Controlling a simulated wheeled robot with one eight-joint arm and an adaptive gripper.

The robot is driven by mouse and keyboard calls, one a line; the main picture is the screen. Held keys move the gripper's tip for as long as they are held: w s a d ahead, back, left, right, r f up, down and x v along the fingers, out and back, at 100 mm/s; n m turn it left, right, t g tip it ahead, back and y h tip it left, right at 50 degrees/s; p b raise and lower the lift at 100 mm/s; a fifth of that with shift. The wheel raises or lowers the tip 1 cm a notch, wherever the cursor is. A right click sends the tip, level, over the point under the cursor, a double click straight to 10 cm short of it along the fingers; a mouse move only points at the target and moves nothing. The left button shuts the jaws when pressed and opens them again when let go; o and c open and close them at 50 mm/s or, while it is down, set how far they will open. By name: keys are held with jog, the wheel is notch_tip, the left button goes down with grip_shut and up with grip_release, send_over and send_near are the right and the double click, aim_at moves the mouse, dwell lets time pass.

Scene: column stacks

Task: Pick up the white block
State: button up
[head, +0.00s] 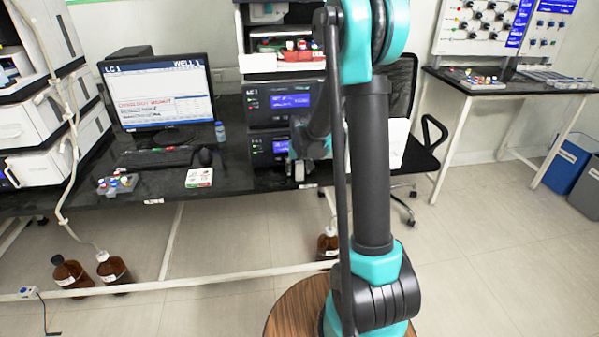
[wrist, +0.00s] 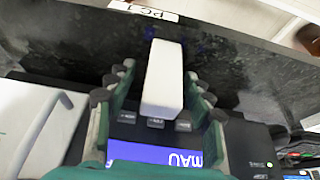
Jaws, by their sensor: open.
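The white block (wrist: 163,78) is a long pale bar in the middle of the wrist view. It appears to stand on the dark bench top in front of the stacked instruments. My gripper (wrist: 158,86) is open, with one set of dark fingertips on each side of the block. A gap shows on the left and the right fingers are close; I cannot tell if they touch it. In the head view my gripper (head: 300,168) is low by the front of the instruments, partly hidden by my arm. A small pale patch between its fingers there may be the block.
The black instruments (head: 271,100) with blue screens stand right behind my gripper. The dark bench (head: 240,183) also holds a monitor (head: 160,92), a keyboard (head: 155,157), a small bottle (head: 220,132) and a small white box (head: 199,178). A black chair (head: 398,85) stands to the right.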

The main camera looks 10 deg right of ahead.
jog(key=c, duration=1)
jog(key=shift+o, duration=0.2)
